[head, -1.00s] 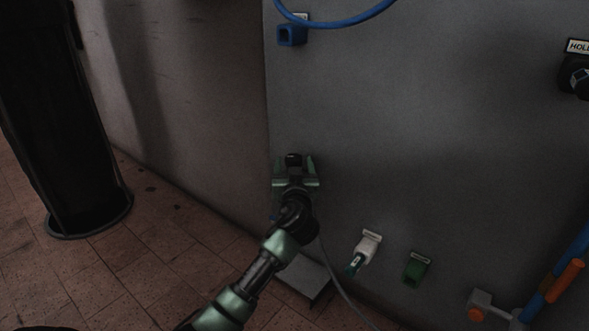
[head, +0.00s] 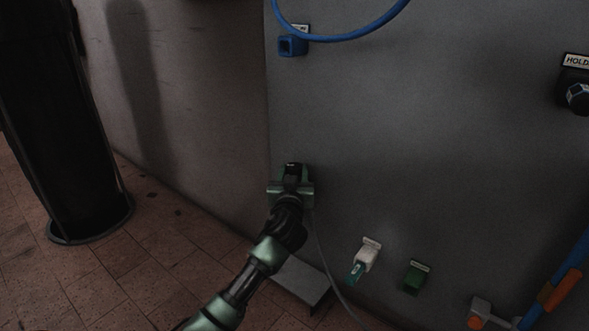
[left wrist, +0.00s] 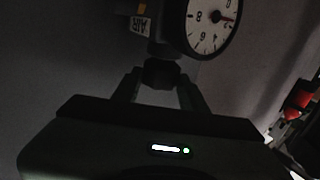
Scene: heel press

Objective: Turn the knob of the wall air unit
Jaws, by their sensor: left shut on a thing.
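My left gripper (head: 291,180) is at the wall panel, low and left of its middle in the head view. In the left wrist view its two fingers (left wrist: 160,85) are shut on a dark knob (left wrist: 160,73), one finger on each side. The knob sits under the dark body of the air unit, beside a round white dial gauge (left wrist: 211,24) and a small label (left wrist: 140,26) that seems to read AIR. In the head view my gripper hides most of the unit. My right gripper is not in view.
A blue socket (head: 292,45) and a blue hose (head: 345,38) are above. A grey box (head: 300,279) lies below my gripper. A black column (head: 62,130) stands at left.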

